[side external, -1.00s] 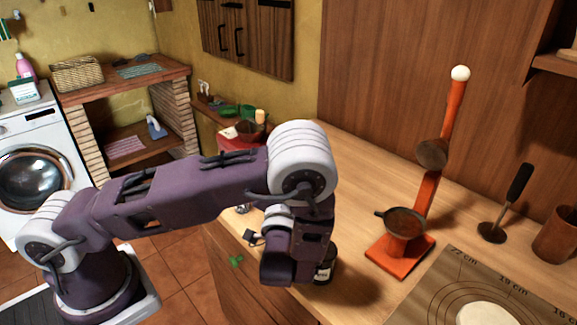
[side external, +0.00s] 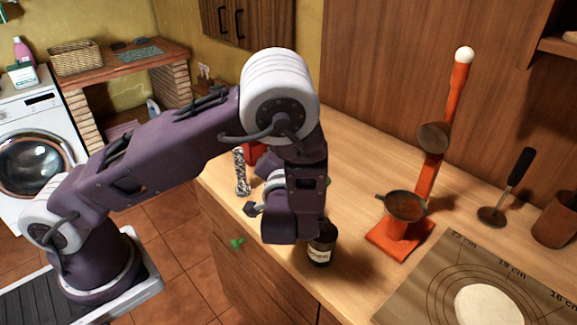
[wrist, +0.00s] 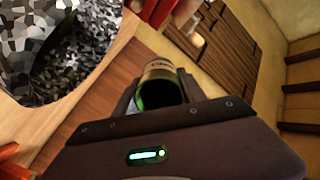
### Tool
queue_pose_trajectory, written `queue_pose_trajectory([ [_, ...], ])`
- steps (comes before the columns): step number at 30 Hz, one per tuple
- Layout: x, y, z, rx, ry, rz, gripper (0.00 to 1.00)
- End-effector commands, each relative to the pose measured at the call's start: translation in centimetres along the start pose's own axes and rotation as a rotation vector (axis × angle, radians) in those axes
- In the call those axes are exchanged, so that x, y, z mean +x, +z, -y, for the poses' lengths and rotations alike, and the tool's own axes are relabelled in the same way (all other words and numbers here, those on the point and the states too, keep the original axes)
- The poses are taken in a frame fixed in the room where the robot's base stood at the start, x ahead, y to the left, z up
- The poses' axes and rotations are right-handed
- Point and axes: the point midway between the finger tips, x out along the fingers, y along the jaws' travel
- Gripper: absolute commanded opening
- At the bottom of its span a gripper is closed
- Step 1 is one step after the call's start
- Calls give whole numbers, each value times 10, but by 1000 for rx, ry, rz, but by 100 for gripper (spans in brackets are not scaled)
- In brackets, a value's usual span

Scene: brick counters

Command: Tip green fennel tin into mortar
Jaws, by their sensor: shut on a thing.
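In the wrist view my gripper (wrist: 158,97) is shut on a tin (wrist: 158,66) with a pale, lettered outside and an open mouth showing a green inside. A large grey, black and white speckled thing with a deep hollow, likely the mortar (wrist: 103,60), fills the upper left of that view, apart from the tin. In the side view a speckled upright piece (side external: 241,172) shows left of my wrist; whether it belongs to the mortar I cannot tell. My fingers and the tin are mostly hidden there behind my wrist. The tin's contents cannot be made out.
A dark labelled jar (side external: 321,245) stands on the counter close beside my wrist. An orange press (side external: 400,238) with a raised lever stands to the right, beside a marked mat (side external: 420,290) with dough. Red things (wrist: 152,10) edge the wrist view.

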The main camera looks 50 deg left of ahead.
Motion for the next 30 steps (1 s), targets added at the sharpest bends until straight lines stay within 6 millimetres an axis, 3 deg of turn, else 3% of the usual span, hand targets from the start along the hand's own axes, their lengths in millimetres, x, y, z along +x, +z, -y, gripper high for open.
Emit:
queue_pose_trajectory([
  [8, 0, 3, -3, -9, 205, 232, 0],
  [16, 5, 8, -7, -18, 467, 575, 0],
  [30, -7, 8, -7, -7, 780, 977, 0],
])
